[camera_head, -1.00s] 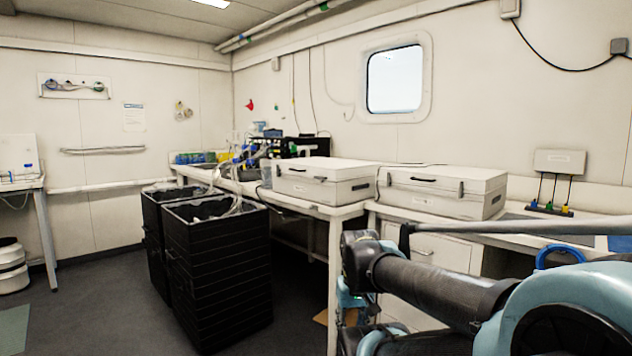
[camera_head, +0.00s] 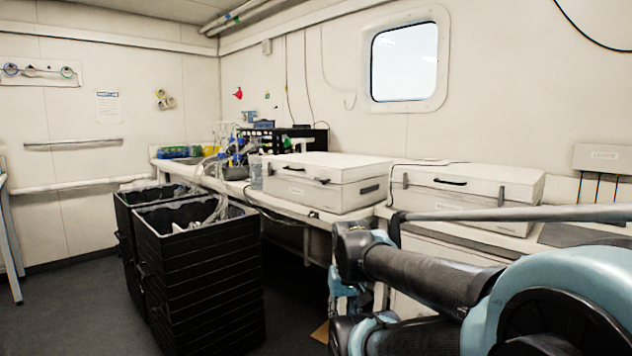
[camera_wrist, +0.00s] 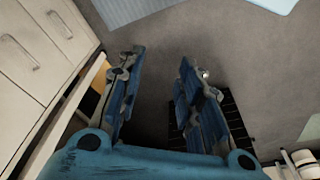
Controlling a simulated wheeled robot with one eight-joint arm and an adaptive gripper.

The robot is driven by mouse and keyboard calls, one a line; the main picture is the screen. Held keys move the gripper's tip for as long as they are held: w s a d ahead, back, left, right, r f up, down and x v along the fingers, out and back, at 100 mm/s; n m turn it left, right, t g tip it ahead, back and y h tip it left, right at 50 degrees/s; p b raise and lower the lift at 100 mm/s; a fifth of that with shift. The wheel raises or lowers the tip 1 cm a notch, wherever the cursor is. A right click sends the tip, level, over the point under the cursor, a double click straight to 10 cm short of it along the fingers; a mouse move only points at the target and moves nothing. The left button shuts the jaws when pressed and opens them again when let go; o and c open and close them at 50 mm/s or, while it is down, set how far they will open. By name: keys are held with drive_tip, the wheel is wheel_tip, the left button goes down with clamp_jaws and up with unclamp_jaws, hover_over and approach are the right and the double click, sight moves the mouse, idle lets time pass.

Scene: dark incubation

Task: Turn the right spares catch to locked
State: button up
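Two white cases stand side by side on the bench, a left case (camera_head: 340,168) and a right case (camera_head: 464,185), both with lids down. The right case has a dark handle (camera_head: 450,182), a small catch at its left (camera_head: 405,181) and another at its right (camera_head: 501,196). I cannot read which case is the spares one or whether a catch is locked. My gripper (camera_wrist: 160,58) is open and empty in the wrist view, its two blue fingers apart above the floor. It is low and well away from the cases; my arm covers part of the bench front.
Two black crates (camera_head: 205,285) stand on the floor left of the bench. White drawers (camera_wrist: 42,45) are close at the left in the wrist view. Tubing and equipment (camera_head: 285,140) crowd the bench's far end. The floor (camera_head: 60,310) at the left is clear.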

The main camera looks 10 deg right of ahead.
drive_tip(key=shift+o, duration=0.3)
drive_tip(key=shift+w, duration=0.2)
drive_tip(key=o, duration=0.4)
drive_tip(key=shift+s+r, duration=0.15)
drive_tip(key=shift+s, duration=0.1)
drive_tip(key=o, duration=0.5)
drive_tip(key=shift+s+d+r, duration=0.1)
drive_tip(key=shift+d+r, duration=0.05)
drive_tip(key=shift+r, duration=0.15)
drive_tip(key=shift+c, duration=0.2)
drive_tip(key=shift+o, duration=0.8)
drive_tip(key=w+d+r+n+h, duration=0.4)
drive_tip(key=w+r+n, duration=0.4)
drive_tip(key=w, duration=0.2)
drive_tip(key=shift+d+n+h, duration=0.3)
drive_tip(key=shift+d+h, duration=0.05)
drive_tip(key=shift+h, duration=0.25)
drive_tip(key=n+t+h, duration=0.8)
drive_tip(key=n+h, duration=0.1)
drive_tip(key=n, duration=0.7)
approach(320, 178)
drive_tip(key=x, duration=0.9)
drive_tip(key=shift+w+f, duration=0.1)
